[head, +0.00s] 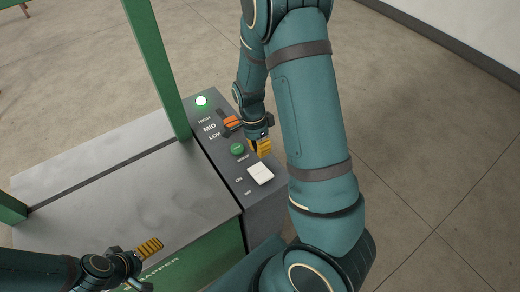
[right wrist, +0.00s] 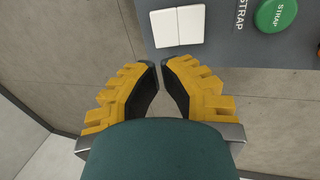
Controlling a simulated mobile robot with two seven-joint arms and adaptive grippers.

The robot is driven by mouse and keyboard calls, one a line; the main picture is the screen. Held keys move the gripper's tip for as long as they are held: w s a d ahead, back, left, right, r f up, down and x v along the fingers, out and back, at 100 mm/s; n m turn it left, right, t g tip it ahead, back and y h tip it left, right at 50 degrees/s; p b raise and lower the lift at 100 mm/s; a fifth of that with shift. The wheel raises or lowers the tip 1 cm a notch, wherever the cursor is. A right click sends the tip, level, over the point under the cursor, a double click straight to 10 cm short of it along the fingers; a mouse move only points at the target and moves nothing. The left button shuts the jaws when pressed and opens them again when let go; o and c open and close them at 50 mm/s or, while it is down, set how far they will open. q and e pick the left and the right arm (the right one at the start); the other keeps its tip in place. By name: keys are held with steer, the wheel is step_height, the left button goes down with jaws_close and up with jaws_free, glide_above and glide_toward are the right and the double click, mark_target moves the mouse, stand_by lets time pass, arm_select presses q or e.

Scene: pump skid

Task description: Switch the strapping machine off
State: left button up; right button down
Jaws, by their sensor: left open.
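The strapping machine's grey control panel (head: 214,137) carries a white rocker switch (head: 260,173) beside the ON and OFF labels. I cannot tell which half is pressed. The switch also shows in the right wrist view (right wrist: 178,26), above and just beyond my fingertips. My left gripper (head: 146,254) is open and empty near the machine's front edge.
A lit lamp (head: 202,101) is at the panel's far end. A green frame post (head: 157,68) rises beside the panel. Open floor (head: 440,150) lies to the right.

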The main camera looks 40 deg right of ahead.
mark_target(265, 177)
steer(key=x, duration=1.1)
steer(key=shift+f+b, duration=0.1)
steer(key=shift+b, duration=0.2)
